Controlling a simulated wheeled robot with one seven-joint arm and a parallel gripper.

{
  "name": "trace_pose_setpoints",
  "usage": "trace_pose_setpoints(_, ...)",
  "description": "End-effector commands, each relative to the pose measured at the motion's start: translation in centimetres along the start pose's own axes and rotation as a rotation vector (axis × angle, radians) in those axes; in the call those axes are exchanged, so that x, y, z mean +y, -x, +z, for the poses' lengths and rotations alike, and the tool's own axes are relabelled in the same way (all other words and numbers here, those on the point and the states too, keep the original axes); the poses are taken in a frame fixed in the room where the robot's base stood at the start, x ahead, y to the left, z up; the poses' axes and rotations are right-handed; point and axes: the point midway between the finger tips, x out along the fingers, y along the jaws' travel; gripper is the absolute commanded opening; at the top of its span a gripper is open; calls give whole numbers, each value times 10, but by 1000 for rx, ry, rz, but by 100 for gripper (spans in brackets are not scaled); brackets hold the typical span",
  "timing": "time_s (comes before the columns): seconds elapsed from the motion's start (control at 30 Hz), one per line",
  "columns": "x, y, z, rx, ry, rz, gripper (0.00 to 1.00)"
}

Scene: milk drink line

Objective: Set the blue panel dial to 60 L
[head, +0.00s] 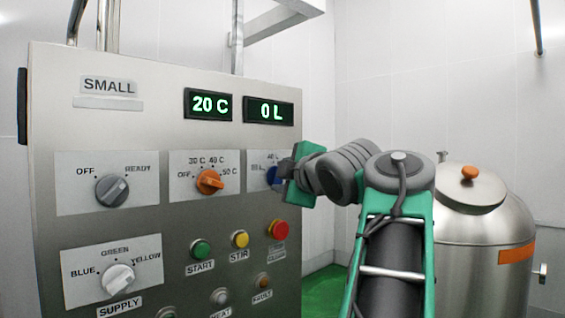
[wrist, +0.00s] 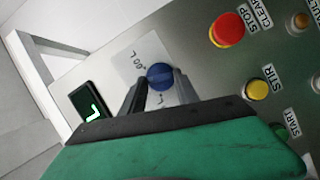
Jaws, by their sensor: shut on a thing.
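The blue panel dial (head: 272,176) is at the right of the panel's upper dial row, mostly hidden by my gripper (head: 283,174) in the head view. In the wrist view the blue dial (wrist: 160,75) sits between the two fingers of my gripper (wrist: 161,88), which is shut on it. I cannot tell where the dial points. The litre display (head: 269,111) above reads 0 L.
An orange dial (head: 209,182) is just left of the blue one. Below are the green START button (head: 201,249), yellow STIR button (head: 240,239) and red stop button (head: 279,229). A steel tank (head: 480,250) stands at the right, behind my arm.

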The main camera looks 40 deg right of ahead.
Motion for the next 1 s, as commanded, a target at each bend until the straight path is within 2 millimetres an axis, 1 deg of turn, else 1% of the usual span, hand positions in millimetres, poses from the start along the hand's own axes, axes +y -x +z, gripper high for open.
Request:
trace_pose_setpoints(0.03, 8, 1, -1, -2, -39, -19, 0)
trace_pose_setpoints(0.4, 13, 0, -1, -1, -360, -152, 0)
trace_pose_setpoints(0.6, 13, 0, 1, -2, -508, -212, 0)
trace_pose_setpoints(0.8, 11, -1, 2, 0, -613, -256, 0)
trace_pose_setpoints(1.0, 10, -1, 3, 0, -671, -279, 0)
